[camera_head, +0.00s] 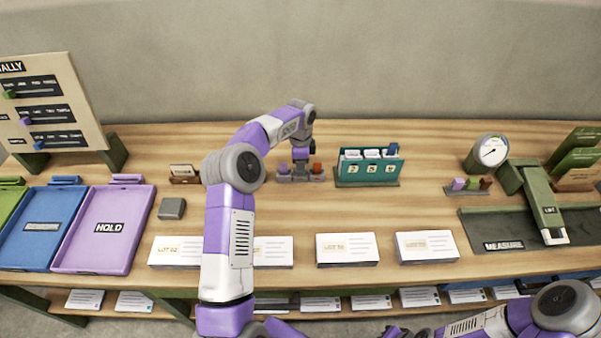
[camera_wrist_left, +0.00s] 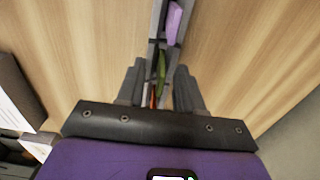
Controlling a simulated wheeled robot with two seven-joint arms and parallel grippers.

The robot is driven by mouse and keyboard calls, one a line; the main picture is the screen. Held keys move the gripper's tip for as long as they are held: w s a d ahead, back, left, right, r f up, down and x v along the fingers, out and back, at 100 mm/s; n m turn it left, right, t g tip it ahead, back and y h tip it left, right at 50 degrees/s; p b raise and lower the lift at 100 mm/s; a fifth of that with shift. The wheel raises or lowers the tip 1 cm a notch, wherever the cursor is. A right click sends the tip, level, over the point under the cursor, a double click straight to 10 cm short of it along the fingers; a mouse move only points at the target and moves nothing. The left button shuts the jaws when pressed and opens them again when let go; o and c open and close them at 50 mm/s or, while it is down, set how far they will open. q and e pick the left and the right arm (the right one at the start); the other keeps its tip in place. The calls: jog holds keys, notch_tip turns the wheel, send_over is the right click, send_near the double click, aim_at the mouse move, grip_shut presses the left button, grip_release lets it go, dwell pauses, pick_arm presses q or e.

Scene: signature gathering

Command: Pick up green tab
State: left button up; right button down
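A small grey holder (camera_wrist_left: 153,50) stands at the back middle of the table, with upright coloured tabs in its slots. The green tab (camera_wrist_left: 161,65) shows in the left wrist view between a purple tab (camera_wrist_left: 174,22) and a red tab (camera_wrist_left: 153,97). My left gripper (camera_wrist_left: 160,80) is open, pointing down over the holder, one finger on each side of the row. In the head view my left gripper (camera_head: 301,160) hides the green tab, while the purple tab (camera_head: 283,167) and red tab (camera_head: 317,167) show beside it. My right gripper's fingers are not seen.
A teal card box (camera_head: 368,172) stands just right of the holder. A second tab holder (camera_head: 467,188), a gauge (camera_head: 490,150) and a dark measure mat (camera_head: 505,243) are farther right. A purple HOLD tray (camera_head: 108,222) and tally board (camera_head: 52,105) are left. White cards (camera_head: 347,248) line the front.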

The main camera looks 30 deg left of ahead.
pick_arm(q)
jog(key=shift+r, duration=0.1)
grip_shut()
